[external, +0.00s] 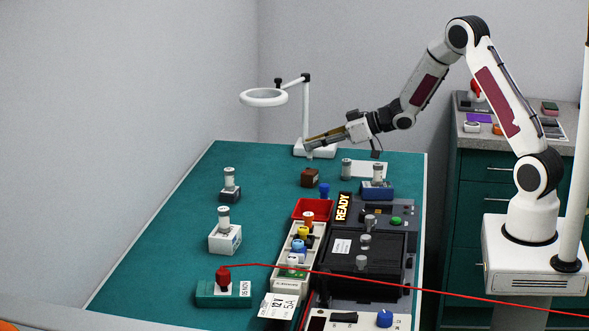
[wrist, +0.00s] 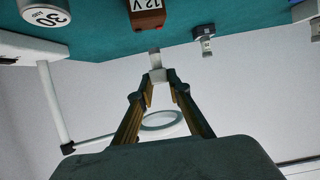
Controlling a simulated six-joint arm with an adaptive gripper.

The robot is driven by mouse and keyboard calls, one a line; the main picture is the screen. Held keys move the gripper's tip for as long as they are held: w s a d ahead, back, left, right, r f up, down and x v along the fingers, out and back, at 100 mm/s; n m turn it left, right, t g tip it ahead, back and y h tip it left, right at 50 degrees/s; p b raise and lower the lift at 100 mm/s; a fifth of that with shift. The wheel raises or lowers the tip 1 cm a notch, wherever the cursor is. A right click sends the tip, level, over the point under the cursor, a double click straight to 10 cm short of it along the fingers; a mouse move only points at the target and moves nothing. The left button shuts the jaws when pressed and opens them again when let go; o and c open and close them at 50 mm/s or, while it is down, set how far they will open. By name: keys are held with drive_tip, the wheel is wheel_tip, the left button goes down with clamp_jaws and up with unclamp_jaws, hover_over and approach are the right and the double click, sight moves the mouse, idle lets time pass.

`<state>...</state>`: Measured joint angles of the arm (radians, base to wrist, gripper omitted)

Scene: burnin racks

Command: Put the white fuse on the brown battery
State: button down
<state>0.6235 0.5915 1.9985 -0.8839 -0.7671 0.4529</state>
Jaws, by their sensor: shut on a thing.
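The brown battery (external: 310,178) is a small box standing on the far part of the green table. In the wrist view the brown battery (wrist: 147,17) shows a "12 V" label at the top of the picture. My gripper (external: 311,141) is above the battery, reaching in from the right. In the wrist view my gripper (wrist: 157,78) is shut on a small white fuse with a grey end cap (wrist: 154,55). The fuse's free end points toward the battery, with a gap between them in the external view. The gripped part of the fuse is hidden by the fingers.
A magnifier lamp (external: 264,97) stands behind my gripper. A loose fuse (external: 346,168) and a blue block with a fuse (external: 376,191) are right of the battery. A red tray (external: 312,216) lies in front. Dark (external: 230,196) and white (external: 225,241) fuse blocks stand left.

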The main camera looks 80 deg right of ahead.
drive_tip(key=shift+f, duration=1.55)
drive_tip(key=shift+f, duration=0.15)
drive_tip(key=c, duration=1.9)
unclamp_jaws()
drive_tip(key=v, duration=1.2)
drive_tip(key=shift+r, duration=0.2)
drive_tip(key=shift+a+r, duration=0.1)
drive_tip(key=shift+r, duration=0.05)
